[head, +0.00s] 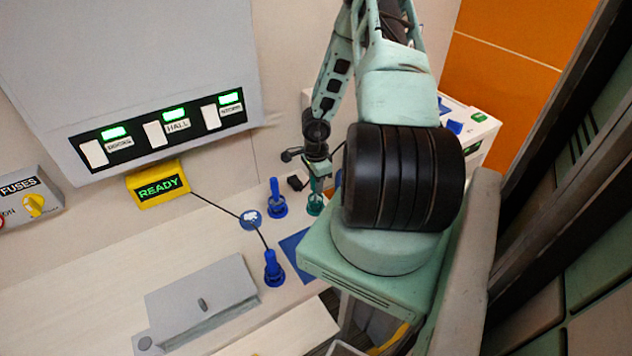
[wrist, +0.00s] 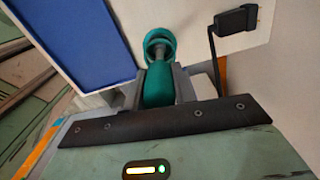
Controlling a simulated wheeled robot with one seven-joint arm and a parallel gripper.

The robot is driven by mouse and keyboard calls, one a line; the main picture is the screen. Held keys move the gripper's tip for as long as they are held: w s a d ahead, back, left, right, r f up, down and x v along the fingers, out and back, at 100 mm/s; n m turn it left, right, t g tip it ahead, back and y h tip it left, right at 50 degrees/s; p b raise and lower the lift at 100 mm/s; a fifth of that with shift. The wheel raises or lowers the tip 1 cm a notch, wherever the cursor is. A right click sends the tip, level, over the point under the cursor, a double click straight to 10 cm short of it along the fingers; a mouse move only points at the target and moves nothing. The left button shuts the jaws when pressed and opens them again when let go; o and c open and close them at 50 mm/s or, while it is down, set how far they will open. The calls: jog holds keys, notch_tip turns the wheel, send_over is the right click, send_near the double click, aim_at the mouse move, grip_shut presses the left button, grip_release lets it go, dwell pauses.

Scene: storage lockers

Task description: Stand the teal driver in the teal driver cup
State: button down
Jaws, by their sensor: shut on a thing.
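My gripper (head: 318,168) is over the bench, seen small beyond my arm in the head view. In the wrist view my gripper (wrist: 158,88) is shut on the teal driver (wrist: 157,86), its fingers on both sides of the handle. The driver's thin shaft points at the round teal driver cup (wrist: 161,38). The shaft's tip overlaps the cup's ring, but I cannot tell whether it is inside or just above. The teal cup (head: 315,208) also shows in the head view, directly below my gripper.
Blue drivers stand in blue cups at the left (head: 277,198) and nearer the front (head: 273,268). A blue mat (head: 294,256) lies beside them.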

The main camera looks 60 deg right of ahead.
jog(key=c, duration=1.1)
grip_release()
jog(key=shift+o, duration=0.2)
notch_tip(320, 180, up, 18)
jog(key=p, duration=0.2)
jog(key=shift+f, duration=0.25)
